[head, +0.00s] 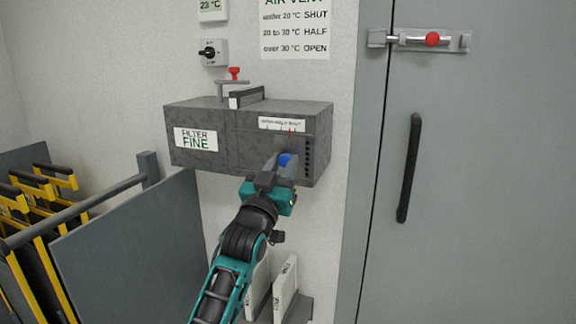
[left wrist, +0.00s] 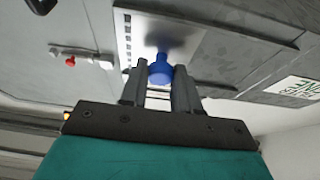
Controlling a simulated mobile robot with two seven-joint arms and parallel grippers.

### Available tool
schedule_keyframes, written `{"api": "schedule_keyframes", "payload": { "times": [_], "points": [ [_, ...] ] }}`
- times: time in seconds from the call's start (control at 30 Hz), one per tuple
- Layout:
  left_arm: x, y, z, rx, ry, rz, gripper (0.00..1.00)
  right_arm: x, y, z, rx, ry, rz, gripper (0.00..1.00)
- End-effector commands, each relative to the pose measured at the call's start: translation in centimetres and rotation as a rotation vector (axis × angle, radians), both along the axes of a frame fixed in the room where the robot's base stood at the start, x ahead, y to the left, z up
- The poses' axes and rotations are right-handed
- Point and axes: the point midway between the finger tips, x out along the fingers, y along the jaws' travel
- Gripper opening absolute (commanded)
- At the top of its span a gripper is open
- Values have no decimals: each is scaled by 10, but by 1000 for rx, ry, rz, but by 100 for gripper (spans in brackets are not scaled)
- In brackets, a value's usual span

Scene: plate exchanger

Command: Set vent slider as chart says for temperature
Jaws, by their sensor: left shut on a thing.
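The vent slider's blue knob (head: 285,160) is on the front of the grey box (head: 210,115), under a small scale label (head: 282,124). My left gripper (head: 279,166) is shut on the blue knob, which also shows in the left wrist view (left wrist: 161,68) between the fingers (left wrist: 160,85). Dark slots show right of the knob in the head view. The chart (head: 295,30) reads under 20 °C shut, 20 to 30 °C half, over 30 °C open. The temperature display (head: 211,6) reads 23 °C. The scale's words are too small to read. My right gripper is not in view.
A "FILTER FINE" label (head: 196,139) is on the box's left part. A red knob (head: 234,73) stands on top, below a rotary switch (head: 213,52). A grey door (head: 470,180) with a black handle (head: 409,168) is at right. White panels (head: 285,285) stand below the box.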

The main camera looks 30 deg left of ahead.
Motion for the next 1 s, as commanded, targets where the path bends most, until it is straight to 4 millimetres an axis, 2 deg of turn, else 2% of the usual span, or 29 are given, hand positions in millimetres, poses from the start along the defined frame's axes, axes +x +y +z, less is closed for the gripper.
{"api": "schedule_keyframes", "payload": {
  "times": [0.13,0.4,0.43,0.6,0.67,1.0],
  "points": [
    [-4,18,1,2,3,3,0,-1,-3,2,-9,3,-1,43],
    [-5,19,0,0,2,2,0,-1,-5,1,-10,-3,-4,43],
    [-5,19,0,0,2,2,34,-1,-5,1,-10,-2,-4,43],
    [-4,19,0,0,1,2,50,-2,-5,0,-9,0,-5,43],
    [-5,19,0,0,1,2,56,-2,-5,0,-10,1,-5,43],
    [-9,18,-3,-1,2,1,56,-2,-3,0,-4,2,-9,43]
  ]
}}
